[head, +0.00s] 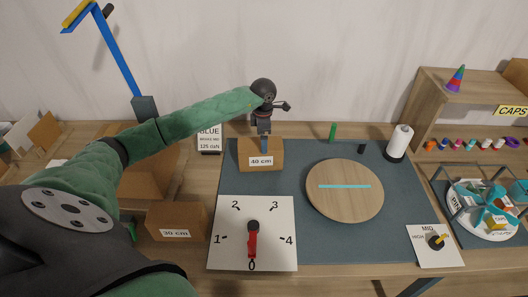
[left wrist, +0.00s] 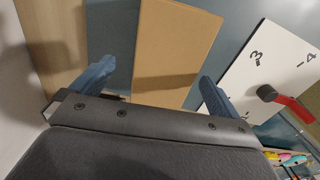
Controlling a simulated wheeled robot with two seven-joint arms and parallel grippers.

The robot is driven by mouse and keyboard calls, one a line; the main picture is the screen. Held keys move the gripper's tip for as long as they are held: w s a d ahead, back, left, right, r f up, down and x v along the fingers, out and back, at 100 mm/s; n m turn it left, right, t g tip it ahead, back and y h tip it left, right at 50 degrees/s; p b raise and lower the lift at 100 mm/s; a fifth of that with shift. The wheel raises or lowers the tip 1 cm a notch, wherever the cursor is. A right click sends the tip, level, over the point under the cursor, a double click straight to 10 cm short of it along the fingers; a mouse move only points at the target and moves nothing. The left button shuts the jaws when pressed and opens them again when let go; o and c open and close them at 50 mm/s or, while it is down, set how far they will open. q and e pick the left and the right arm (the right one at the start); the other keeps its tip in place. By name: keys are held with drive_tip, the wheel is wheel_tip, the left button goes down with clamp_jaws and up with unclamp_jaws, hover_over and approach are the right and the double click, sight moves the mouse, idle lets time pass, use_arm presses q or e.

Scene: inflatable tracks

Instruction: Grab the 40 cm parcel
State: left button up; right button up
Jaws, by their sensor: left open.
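The 40 cm parcel (head: 260,158) is a brown box with a white "40 cm" label, standing at the back left of the blue-grey mat. In the left wrist view its plain brown face (left wrist: 172,52) lies between the two blue fingers. My left gripper (head: 265,143) is above and at the parcel, with its jaws open; a finger overlaps the top of the parcel in the head view. In the left wrist view the left gripper (left wrist: 152,90) has a finger on each side of the parcel, with gaps visible. Whether a finger touches it, I cannot tell. My right gripper is not in view.
A 30 cm parcel (head: 177,222) stands left of the white dial board (head: 275,215) with its red pointer. A round wooden disc (head: 345,205) lies right of the parcel. A white roll (head: 399,143) and green peg (head: 332,132) stand behind. A sign (head: 209,139) stands close left.

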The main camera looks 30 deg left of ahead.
sight(260, 144)
use_arm(q)
drive_tip(key=shift+s+f, duration=0.45)
drive_tip(key=shift+s, duration=0.05)
drive_tip(key=shift+s+a+f, duration=0.1)
drive_tip(key=shift+a+f, duration=0.05)
drive_tip(key=shift+f, duration=1.2)
drive_tip(key=shift+s+a+f, duration=0.1)
drive_tip(key=shift+f, duration=1.25)
drive_tip(key=shift+w, duration=0.1)
drive_tip(key=c, duration=1.5)
drive_tip(key=shift+r, duration=0.15)
